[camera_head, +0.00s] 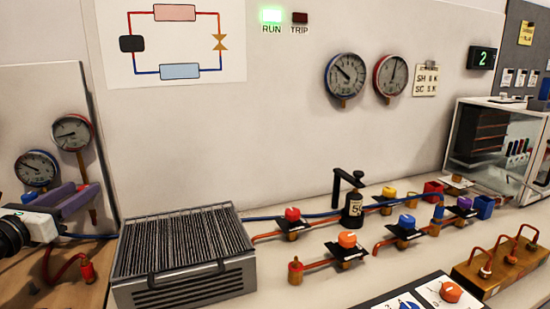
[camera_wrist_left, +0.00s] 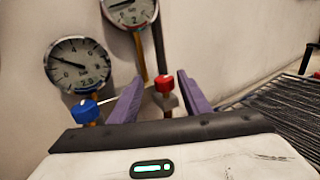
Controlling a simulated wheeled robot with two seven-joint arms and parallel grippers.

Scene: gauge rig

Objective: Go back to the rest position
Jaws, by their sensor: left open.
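My left gripper (camera_head: 80,194) is at the left edge of the head view, in front of the left wall panel, below two round gauges. Its purple fingers also show in the left wrist view (camera_wrist_left: 160,88), spread apart with nothing held between them. A red knob (camera_wrist_left: 165,84) on a stem appears between the fingers in that view, farther off behind them. A blue knob (camera_wrist_left: 85,110) shows left of the fingers. My right gripper is in neither view.
A blue-rimmed gauge (camera_head: 37,168) and a red-rimmed gauge (camera_head: 72,132) hang close to the left gripper. A grey finned box (camera_head: 185,255) stands to its right. Several coloured valves on copper pipes, such as an orange one (camera_head: 347,240), fill the bench further right.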

